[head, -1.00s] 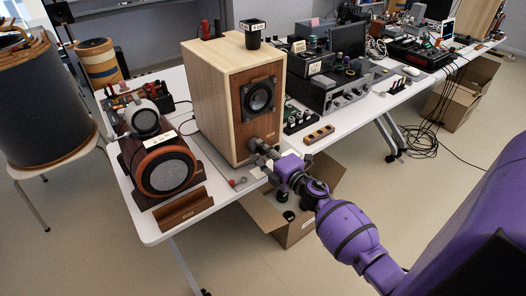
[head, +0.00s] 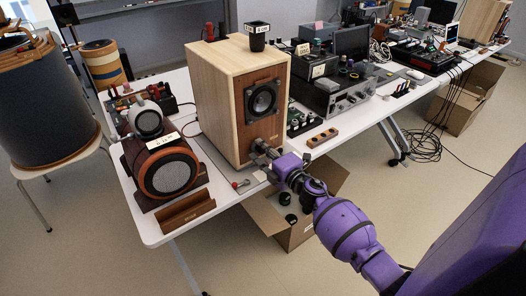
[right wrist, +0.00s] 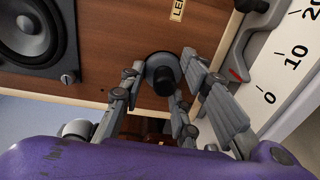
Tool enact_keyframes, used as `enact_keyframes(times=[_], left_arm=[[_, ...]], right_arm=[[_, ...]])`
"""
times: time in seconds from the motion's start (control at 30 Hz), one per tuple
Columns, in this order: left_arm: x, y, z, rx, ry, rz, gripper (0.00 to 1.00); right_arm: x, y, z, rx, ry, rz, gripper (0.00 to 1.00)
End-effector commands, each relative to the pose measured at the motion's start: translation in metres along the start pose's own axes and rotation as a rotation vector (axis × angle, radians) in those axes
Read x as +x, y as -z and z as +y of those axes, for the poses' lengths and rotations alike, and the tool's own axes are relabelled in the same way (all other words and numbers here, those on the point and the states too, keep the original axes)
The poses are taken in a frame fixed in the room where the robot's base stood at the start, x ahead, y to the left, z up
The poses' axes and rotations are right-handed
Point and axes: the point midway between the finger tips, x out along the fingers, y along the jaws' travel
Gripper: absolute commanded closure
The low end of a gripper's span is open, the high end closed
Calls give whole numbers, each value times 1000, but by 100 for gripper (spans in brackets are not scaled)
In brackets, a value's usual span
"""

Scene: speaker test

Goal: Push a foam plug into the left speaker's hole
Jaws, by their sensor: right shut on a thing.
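The wooden left speaker (head: 220,100) stands upright on the white table, its brown front facing right. In the right wrist view its front panel (right wrist: 110,82) carries a partly cut-off label (right wrist: 178,9) reading "LE". My right gripper (head: 262,148) is at the lower part of this front. Its fingers (right wrist: 160,98) are closed around a dark grey, round foam plug (right wrist: 163,83). The plug lies against the panel or partly in it; I cannot tell how deep. The plug and fingers hide the hole. My left gripper is not in view.
A round-grilled speaker (head: 165,172) and a wooden stand (head: 187,210) are at the table's left front. A cardboard box (head: 300,232) with dark pieces lies below my right arm. A black cup (head: 257,36) tops the speaker. A wooden strip (head: 322,138) lies on the table.

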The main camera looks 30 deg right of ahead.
Motion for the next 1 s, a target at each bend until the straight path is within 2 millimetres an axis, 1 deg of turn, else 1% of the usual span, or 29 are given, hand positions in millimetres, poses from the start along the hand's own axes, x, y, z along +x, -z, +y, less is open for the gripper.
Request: enact_keyframes(times=[0.1,0.13,0.3,0.57,0.67,0.77,0.87,1.0], left_arm=[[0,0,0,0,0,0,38],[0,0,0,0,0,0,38],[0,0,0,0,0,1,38],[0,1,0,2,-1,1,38],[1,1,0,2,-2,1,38],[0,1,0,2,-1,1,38],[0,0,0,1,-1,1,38],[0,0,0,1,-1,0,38]], right_arm=[[0,0,0,0,0,0,100],[0,0,0,0,0,0,69],[0,0,0,0,0,0,49],[0,0,0,0,0,0,49],[-4,0,-1,0,1,-1,49],[-16,-1,-1,-1,2,0,49],[-35,0,-2,-2,4,0,49],[-66,0,-1,0,3,-1,49]])
